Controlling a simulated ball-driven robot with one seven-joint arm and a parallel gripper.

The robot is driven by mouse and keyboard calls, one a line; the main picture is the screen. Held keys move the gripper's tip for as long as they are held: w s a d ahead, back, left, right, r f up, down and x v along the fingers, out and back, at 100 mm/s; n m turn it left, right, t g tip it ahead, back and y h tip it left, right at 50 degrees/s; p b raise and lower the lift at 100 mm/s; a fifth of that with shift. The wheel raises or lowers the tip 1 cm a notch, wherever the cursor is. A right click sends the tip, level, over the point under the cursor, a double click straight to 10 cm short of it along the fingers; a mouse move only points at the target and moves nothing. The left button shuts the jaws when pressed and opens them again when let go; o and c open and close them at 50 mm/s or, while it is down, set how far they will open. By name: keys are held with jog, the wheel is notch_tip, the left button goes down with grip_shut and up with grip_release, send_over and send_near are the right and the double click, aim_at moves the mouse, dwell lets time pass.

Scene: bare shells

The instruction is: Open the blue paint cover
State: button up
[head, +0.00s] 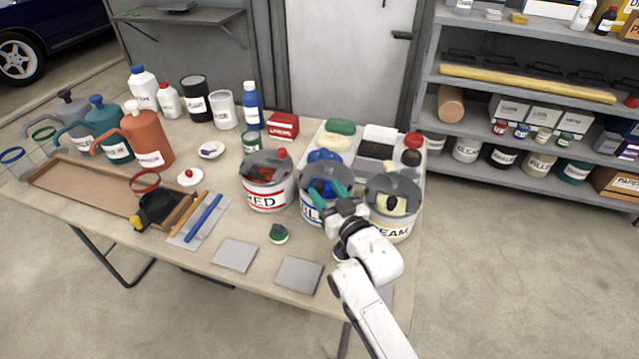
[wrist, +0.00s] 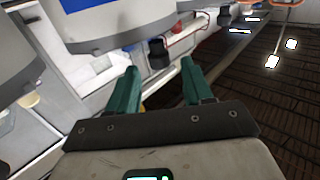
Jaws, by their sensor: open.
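The blue paint can (head: 312,213) stands on the table between the red and cream cans. Its grey cover (head: 311,180) lies on top, with blue parts (head: 325,156) at the back. My gripper (head: 329,193) is at the front of this can, its teal fingers apart and overlapping the cover and label in the head view. Contact cannot be told. In the wrist view my gripper (wrist: 158,66) is open and empty. A can with a blue label (wrist: 85,5) and grey rim (wrist: 120,38) shows there upside down. A small dark piece (wrist: 158,54) appears beyond the fingertips.
The red can (head: 267,197) and cream can (head: 392,228) stand close on either side. A white tray (head: 312,140) with several items is behind. Grey tiles (head: 299,275) lie at the front edge. Jugs, bottles and a wooden tray (head: 85,196) fill the left.

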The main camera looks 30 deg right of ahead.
aim_at(322, 187)
jog(key=shift+w+d+f+b, duration=0.1)
jog(key=shift+w+f+b, duration=0.05)
jog(key=shift+w+b, duration=0.45)
jog(key=shift+w+f+b, duration=0.1)
jog(key=shift+w+b, duration=0.25)
jog(key=shift+w, duration=0.3)
jog(key=shift+w+d+r+b, duration=0.1)
jog(key=shift+w+r+b, duration=0.1)
jog(key=shift+w, duration=0.15)
jog(key=shift+w+r+b, duration=0.1)
jog(key=shift+w+b, duration=0.1)
jog(key=shift+w, duration=0.15)
jog(key=shift+c, duration=0.3)
grip_shut()
jog(key=shift+f, duration=0.1)
